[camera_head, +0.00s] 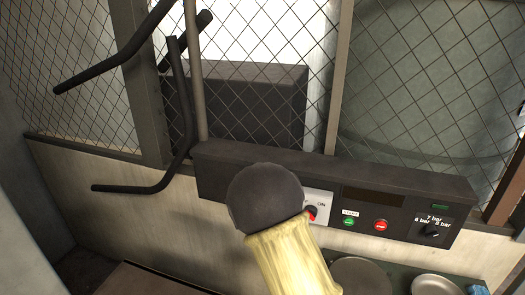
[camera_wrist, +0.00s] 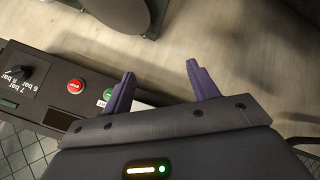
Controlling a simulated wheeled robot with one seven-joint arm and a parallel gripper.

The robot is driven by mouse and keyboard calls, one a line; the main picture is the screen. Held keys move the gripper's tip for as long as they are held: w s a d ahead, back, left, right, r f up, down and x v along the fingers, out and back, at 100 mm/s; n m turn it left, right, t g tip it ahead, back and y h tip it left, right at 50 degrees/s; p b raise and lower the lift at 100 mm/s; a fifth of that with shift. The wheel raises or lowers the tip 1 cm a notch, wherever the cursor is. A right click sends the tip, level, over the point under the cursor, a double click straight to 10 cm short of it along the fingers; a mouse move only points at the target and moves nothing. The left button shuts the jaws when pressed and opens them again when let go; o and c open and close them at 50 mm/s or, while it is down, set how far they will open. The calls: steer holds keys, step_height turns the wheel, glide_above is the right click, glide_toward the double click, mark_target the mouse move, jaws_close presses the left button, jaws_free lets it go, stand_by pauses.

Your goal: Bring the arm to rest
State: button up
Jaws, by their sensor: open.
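My gripper (camera_wrist: 160,69) shows in the wrist view with its two purple fingers spread apart and nothing between them. In that view its fingers are beside the dark control panel (camera_wrist: 42,95), over a pale surface. In the head view my arm, with a pale yellow cover and a dark rounded end, rises from the bottom in front of the control panel (camera_head: 400,181). It hides part of the panel left of the ON switch (camera_head: 311,212). My fingers cannot be seen in the head view.
The panel carries a green start button (camera_head: 348,222), a red button (camera_head: 381,226) and a pressure knob (camera_head: 432,230). Bent black bars (camera_head: 130,188) stick out at left before a wire mesh (camera_head: 260,100). Round metal dishes (camera_head: 436,286) lie at bottom right.

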steer(key=s+d+r+m+g+y, duration=0.3)
steer(key=s+r+g, duration=0.2)
steer(key=s+r, duration=0.5)
step_height(320, 180, up, 2)
steer(key=shift+s+y, duration=0.4)
